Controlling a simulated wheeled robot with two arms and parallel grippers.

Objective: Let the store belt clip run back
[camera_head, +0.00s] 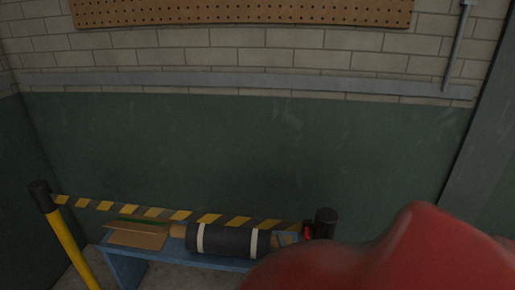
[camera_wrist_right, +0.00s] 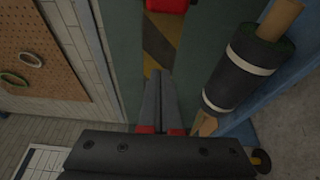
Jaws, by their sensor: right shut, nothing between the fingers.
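The yellow-and-black striped belt (camera_head: 182,215) is stretched from the black head of the yellow post (camera_head: 66,235) at left to near a dark post top (camera_head: 325,220) at right. A small red piece (camera_head: 307,230), probably the belt clip, shows at the belt's right end. In the right wrist view the striped belt (camera_wrist_right: 160,45) lies beyond my fingertips, with a red block (camera_wrist_right: 168,5) cut off at the top edge. My right gripper (camera_wrist_right: 161,74) is shut and empty, pointing at the belt; I cannot tell if it touches. My left gripper is out of view.
A dark roll with white bands (camera_head: 225,240) lies on a blue bench (camera_head: 123,268), beside a cardboard piece (camera_head: 136,236). A green wall (camera_head: 260,150) stands behind, with a pegboard (camera_head: 240,12) above. My red arm covers the lower right.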

